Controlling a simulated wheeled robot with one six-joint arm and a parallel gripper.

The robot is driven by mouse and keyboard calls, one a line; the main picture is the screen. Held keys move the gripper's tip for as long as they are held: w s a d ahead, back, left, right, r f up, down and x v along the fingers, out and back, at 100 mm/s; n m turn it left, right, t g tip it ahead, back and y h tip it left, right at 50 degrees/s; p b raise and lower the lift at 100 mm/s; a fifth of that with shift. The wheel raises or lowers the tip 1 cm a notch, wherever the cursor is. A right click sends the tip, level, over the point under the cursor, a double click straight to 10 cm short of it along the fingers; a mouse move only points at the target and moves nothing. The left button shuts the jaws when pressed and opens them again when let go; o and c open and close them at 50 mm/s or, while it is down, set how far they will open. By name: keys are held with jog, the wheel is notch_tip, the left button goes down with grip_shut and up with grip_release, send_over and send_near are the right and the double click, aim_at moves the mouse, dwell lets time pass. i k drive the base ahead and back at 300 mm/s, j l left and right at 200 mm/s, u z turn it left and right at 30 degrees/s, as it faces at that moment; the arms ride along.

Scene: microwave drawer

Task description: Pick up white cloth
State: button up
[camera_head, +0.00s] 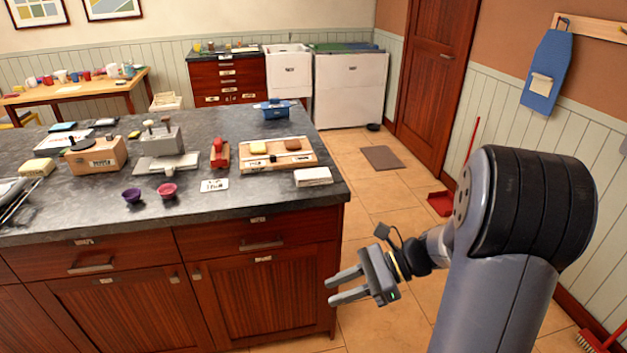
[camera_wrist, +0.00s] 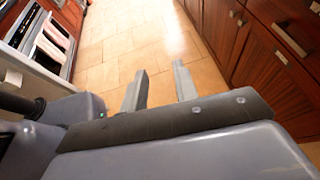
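A folded white cloth-like block (camera_head: 313,177) lies on the dark stone counter (camera_head: 240,197), near its right front corner. I cannot tell for certain that it is cloth. My gripper (camera_head: 331,290) is below counter height, in front of the cabinet's right end, with its fingers pointing left. It is open and empty, apart from the white block, which is above it in the picture. The wrist view also shows the two parted fingers (camera_wrist: 160,74) with only floor between them. Pale towel-like strips (camera_wrist: 50,45) hang on an oven front in the wrist view.
Close to the white block is a wooden tray (camera_head: 275,160) with a sponge and brush. Cabinet handles (camera_head: 262,245) project from the front. Tiled floor (camera_head: 385,185) is open to the right of the counter.

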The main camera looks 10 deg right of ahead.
aim_at(308, 178)
jog(key=i+l, duration=0.3)
jog(key=i, duration=0.2)
jog(key=i+l+u, duration=0.1)
jog(key=i+l, duration=0.2)
jog(key=i, duration=0.25)
jog(key=i+l+u, duration=0.1)
jog(key=i+l, duration=0.25)
jog(key=i, duration=0.15)
